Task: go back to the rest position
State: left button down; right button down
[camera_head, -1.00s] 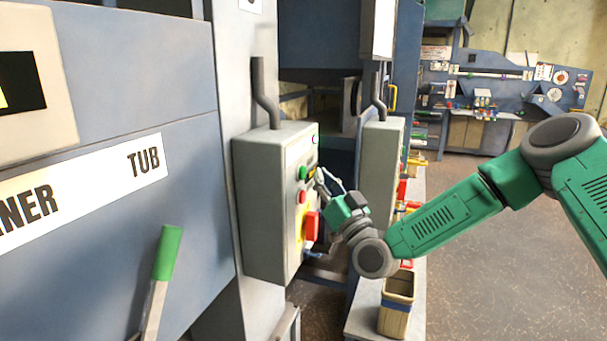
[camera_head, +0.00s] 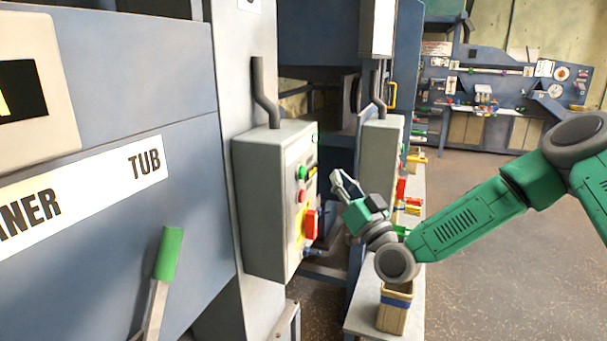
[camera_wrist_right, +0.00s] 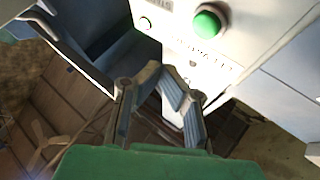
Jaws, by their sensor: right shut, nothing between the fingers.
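My right gripper (camera_head: 341,181) is shut and empty, in the air to the right of the grey control box (camera_head: 268,200), apart from it. On the box's face are a green button (camera_head: 302,173), a red button (camera_head: 301,196) and a red switch (camera_head: 311,224) on a yellow plate. In the right wrist view the gripper's fingers (camera_wrist_right: 160,85) show in front of a white panel with a green button (camera_wrist_right: 208,22). My left gripper is not in view.
A second grey box (camera_head: 381,155) stands behind my right gripper. A wooden bin (camera_head: 394,314) sits on a low bench below the forearm. A green-handled lever (camera_head: 168,254) sticks up at the lower left. Open floor (camera_head: 500,270) lies to the right.

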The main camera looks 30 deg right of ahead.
jog(key=a+f+g+y+b, duration=0.1)
jog(key=a+f+g, duration=0.1)
jog(key=f, duration=0.4)
jog(key=s+a+f+n+g+y+b, duration=0.1)
jog(key=a+f+g, duration=0.1)
jog(key=a+f, duration=0.3)
jog(key=s+a+f+n+g+y+b, duration=0.1)
jog(key=a+f+g, duration=0.1)
jog(key=f, duration=0.4)
jog(key=shift+s+a+f+y+b, duration=0.1)
jog(key=shift+a+f+y+b, duration=0.1)
jog(key=shift+a, duration=0.25)
jog(key=shift+s+a+f+y+b, duration=0.1)
jog(key=shift+a+y, duration=0.1)
jog(key=shift+a, duration=0.2)
jog(key=s+a+f+n+g+b, duration=0.1)
jog(key=s+a+f+g+b, duration=0.15)
jog(key=s+f+g, duration=0.6)
jog(key=s+a+f+g+b, duration=0.15)
jog(key=s+a+f, duration=0.3)
jog(key=f, duration=0.85)
jog(key=s+d+f+g+h+b, duration=0.2)
jog(key=s+f, duration=0.4)
jog(key=s, duration=0.5)
jog(key=s+d+f+g+h+b, duration=0.2)
jog(key=s+d+f+g, duration=0.3)
jog(key=s, duration=0.6)
jog(key=shift+s+d+f+h+b, duration=0.2)
jog(key=shift+f+h+b, duration=0.1)
jog(key=shift+f+h, duration=0.25)
